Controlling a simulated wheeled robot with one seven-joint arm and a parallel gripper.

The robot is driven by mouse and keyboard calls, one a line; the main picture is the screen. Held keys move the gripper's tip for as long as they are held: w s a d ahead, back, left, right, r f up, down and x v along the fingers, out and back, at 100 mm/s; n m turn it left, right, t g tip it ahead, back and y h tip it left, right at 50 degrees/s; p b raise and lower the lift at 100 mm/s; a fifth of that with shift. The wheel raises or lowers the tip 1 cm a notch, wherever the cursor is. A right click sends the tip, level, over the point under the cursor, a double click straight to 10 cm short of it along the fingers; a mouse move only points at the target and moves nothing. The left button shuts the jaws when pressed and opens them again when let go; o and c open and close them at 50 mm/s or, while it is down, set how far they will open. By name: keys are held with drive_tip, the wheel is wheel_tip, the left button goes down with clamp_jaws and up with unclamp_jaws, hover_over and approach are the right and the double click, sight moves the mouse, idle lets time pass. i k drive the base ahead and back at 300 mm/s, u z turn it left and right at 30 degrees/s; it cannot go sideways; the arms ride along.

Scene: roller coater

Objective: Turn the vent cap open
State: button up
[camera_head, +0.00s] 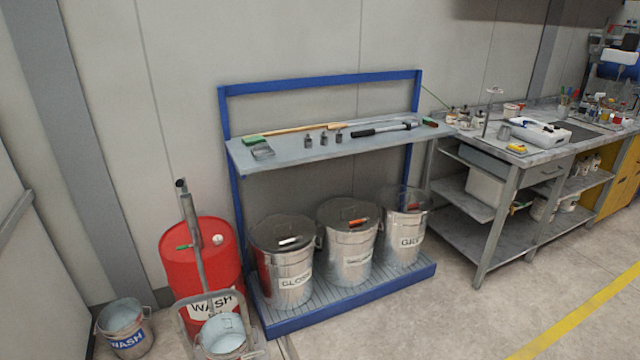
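A red drum (200,262) with a "WASH" label stands on the floor at left of centre. A small round whitish cap (217,239) sits on the right of its top; it looks like the vent cap, but it is too small to tell how it is turned. A grey upright pipe (188,205) rises at the drum's left, in front of the wall. A small green handle (184,247) shows beside the pipe. My gripper is not in view.
A bucket (222,335) on a grey frame stands before the drum, and a "WASH" bucket (125,325) stands left. A workbench (540,155) is further right. The floor (440,315) in front of the rack is clear.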

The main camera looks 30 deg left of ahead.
sight(217, 239)
drive_tip(key=u, duration=0.35)
drive_tip(key=i, duration=1.95)
drive_tip(key=u, duration=1.7)
drive_tip(key=i, duration=1.05)
drive_tip(key=u, duration=1.15)
drive_tip(key=i, duration=0.2)
drive_tip(key=u, duration=0.2)
